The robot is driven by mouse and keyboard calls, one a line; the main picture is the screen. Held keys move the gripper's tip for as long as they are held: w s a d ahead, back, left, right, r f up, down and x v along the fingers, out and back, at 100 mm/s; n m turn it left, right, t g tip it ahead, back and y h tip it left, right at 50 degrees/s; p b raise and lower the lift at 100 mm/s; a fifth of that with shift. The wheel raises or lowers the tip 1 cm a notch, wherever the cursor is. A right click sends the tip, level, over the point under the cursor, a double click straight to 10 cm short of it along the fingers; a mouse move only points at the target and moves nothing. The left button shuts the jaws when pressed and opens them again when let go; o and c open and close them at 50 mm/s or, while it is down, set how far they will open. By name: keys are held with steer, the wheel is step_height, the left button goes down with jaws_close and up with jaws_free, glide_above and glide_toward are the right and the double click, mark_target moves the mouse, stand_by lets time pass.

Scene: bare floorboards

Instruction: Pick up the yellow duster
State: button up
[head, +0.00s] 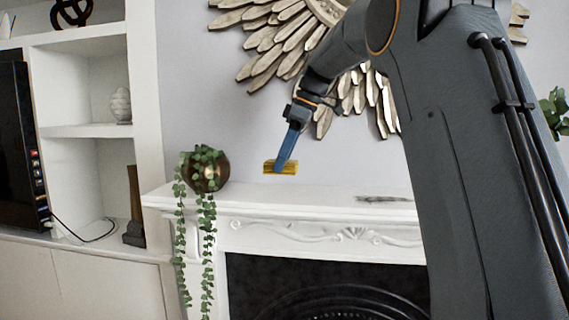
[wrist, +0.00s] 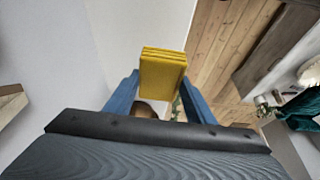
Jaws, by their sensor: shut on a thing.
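The yellow duster (head: 281,167) is a small folded yellow block in the head view, held above the white mantelpiece with wall behind it. It also shows in the wrist view (wrist: 163,72), near the top middle between the blue fingers. My gripper (head: 284,163) reaches down from the upper right and is shut on the duster. In the head view the near blue finger covers part of the duster. The duster looks clear of the mantel top, with a gap below it.
A white mantelpiece (head: 320,200) runs under my gripper. A round brown pot with trailing plant (head: 204,172) stands at its left end. A thin grey object (head: 384,199) lies to the right. A gold leaf-shaped wall ornament (head: 270,50) hangs behind my arm. White shelves (head: 88,131) stand left.

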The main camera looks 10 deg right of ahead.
steer(key=s+a+b, duration=0.2)
steer(key=s+a, duration=0.1)
steer(key=s, duration=0.4)
steer(key=s+a+b, duration=0.3)
steer(key=s, duration=0.5)
steer(key=shift+a, duration=0.15)
